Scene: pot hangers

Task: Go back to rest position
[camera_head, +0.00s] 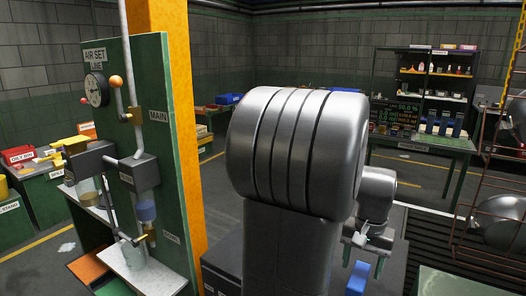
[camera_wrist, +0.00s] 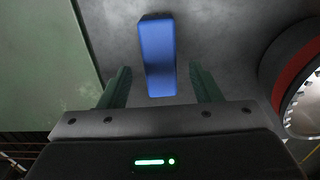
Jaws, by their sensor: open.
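My gripper (camera_head: 363,262) hangs at the right of the big grey arm link in the head view, with its two dark green fingers pointing down. The fingers are apart, and no object shows held between them. A blue block (camera_head: 358,279) is just below the fingers, on a dark grey surface. In the wrist view my gripper (camera_wrist: 160,72) has a finger on each side of the near end of the blue block (camera_wrist: 157,48). The exact gap between fingertips and block cannot be told.
A green panel (camera_head: 177,150) with a gauge and pipes stands left, beside an orange pillar (camera_head: 172,60). A green workbench (camera_head: 420,143) is at the back right, and a rusty ladder frame (camera_head: 485,150) at the right. A red-ringed round part (camera_wrist: 300,62) is at the wrist view's right.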

